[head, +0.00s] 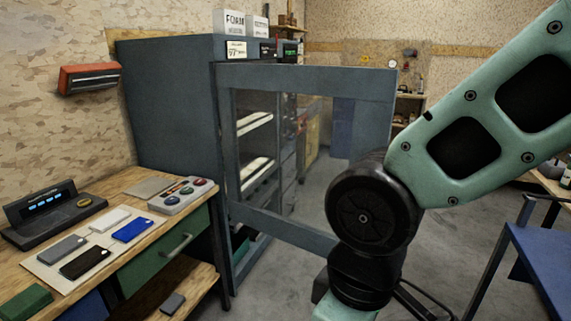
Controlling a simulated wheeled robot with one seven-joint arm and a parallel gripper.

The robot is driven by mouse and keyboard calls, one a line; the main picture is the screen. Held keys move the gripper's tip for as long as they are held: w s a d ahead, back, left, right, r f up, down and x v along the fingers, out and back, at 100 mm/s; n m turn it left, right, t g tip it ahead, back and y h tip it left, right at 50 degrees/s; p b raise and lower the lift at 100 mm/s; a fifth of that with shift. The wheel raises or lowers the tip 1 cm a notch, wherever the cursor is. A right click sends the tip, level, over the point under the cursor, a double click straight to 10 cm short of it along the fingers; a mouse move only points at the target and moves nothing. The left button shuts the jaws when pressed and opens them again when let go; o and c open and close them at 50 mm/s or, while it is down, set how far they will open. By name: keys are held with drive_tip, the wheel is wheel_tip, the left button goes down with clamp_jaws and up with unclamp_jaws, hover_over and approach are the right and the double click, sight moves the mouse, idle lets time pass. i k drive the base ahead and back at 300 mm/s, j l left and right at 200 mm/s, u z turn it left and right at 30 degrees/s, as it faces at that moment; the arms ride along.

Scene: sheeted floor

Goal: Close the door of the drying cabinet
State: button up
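The drying cabinet (172,100) is a tall dark blue-grey box standing against the left wall. Its door (312,78) is a blue-grey frame with a see-through pane. The door stands open, swung out to the right of the cabinet. Shelves inside the cabinet show through the pane. My green and black arm comes in from the right and covers the door's lower right part. My gripper is not in view, so its state and its distance from the door cannot be told.
A wooden workbench (140,187) with a button box, phones and a green drawer stands at the left, in front of the cabinet. A blue table (545,262) stands at the right. Grey floor (262,285) is clear below the door.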

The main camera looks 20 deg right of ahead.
sight(374, 90)
drive_tip(key=i+j+z, duration=0.5)
drive_tip(key=j, duration=0.2)
drive_tip(key=i+j+z, duration=0.25)
drive_tip(key=j, duration=0.15)
drive_tip(key=k, duration=0.1)
